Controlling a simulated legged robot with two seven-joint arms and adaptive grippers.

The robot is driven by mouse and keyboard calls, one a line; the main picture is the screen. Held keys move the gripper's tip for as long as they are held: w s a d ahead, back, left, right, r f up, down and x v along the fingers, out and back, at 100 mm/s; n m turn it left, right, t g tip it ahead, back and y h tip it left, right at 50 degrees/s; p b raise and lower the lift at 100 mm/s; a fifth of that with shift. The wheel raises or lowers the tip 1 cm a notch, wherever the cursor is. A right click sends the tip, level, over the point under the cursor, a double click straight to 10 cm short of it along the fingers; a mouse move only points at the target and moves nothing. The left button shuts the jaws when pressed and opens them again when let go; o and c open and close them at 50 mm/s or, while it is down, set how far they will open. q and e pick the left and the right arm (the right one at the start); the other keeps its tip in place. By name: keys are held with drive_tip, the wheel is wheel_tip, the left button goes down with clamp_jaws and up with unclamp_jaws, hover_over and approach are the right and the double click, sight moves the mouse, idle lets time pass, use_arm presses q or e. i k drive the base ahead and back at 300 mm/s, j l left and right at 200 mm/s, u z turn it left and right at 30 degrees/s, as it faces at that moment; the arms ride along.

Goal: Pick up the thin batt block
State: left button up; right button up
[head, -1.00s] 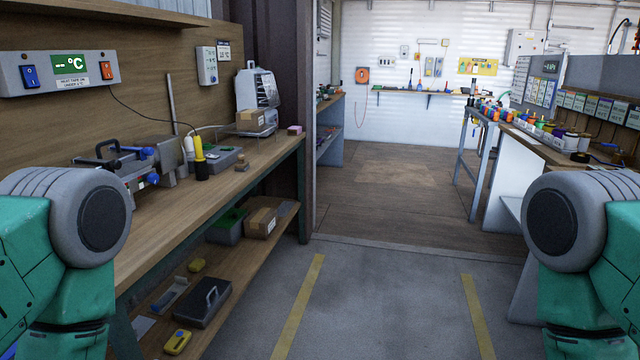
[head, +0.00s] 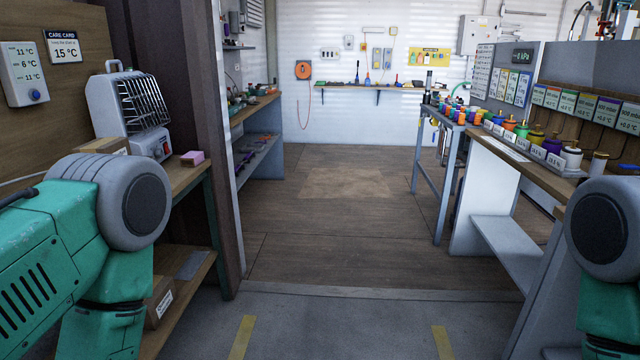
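I cannot make out a thin batt block for certain in the head view. A small pink block (head: 193,158) lies at the right end of the left wooden workbench, next to a heater, but it is too small to identify. My two arms show at the left and right edges as green and grey links. Both grippers are out of the picture, so whether they hold anything is hidden.
The left workbench carries a wire-fronted heater (head: 130,105) and has a lower shelf with a cardboard box (head: 158,300). A dark post (head: 205,130) stands behind it. The right bench (head: 520,158) holds several coloured pots. The floor (head: 345,220) between is clear.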

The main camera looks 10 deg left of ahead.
sight(192, 158)
drive_tip(key=i+l, duration=0.1)
drive_tip(key=i, duration=1.95)
drive_tip(key=i+u, duration=0.45)
drive_tip(key=i+l+u, duration=0.3)
drive_tip(key=i+u, duration=0.15)
drive_tip(key=i+l+u, duration=0.8)
drive_tip(key=u, duration=0.15)
drive_tip(key=l, duration=0.1)
